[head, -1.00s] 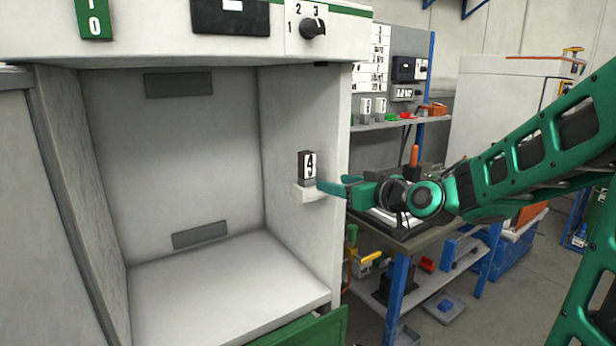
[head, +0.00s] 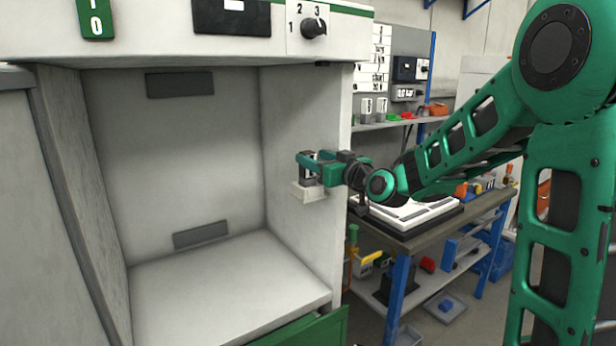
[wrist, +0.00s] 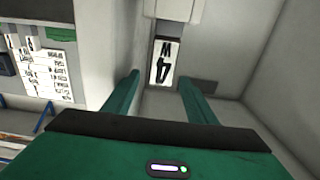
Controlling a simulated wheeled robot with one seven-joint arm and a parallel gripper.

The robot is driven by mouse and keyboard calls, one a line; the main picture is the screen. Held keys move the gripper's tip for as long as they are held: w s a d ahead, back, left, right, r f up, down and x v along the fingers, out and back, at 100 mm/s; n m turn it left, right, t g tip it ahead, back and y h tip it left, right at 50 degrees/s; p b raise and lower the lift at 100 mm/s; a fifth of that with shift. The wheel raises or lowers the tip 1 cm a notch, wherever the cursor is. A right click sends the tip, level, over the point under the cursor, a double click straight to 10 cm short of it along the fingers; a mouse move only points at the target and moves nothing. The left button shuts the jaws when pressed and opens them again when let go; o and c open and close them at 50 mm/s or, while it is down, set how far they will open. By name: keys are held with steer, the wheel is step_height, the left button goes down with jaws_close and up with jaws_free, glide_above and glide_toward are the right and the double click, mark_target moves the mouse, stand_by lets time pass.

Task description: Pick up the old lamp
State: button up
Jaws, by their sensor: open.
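The old lamp appears to be a small dark block with a white numbered label (wrist: 164,62). It stands on a small white ledge (head: 309,194) on the compartment's right inner wall. In the head view my gripper (head: 308,168) is at the block and hides most of it. In the wrist view the label shows in the gap between the two green fingers, near their tips. My gripper is open, with a finger on each side of the block. I cannot tell whether either finger touches it.
The compartment's walls stand close around the ledge, and its floor (head: 225,285) is bare. A knob (head: 313,28) is on the panel above. A workbench (head: 440,225) with a white tray-like object stands to the right. A green drawer front (head: 310,332) is below.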

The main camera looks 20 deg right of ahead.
steer(key=shift+x, duration=1.15)
jaws_close()
steer(key=shift+r, duration=0.1)
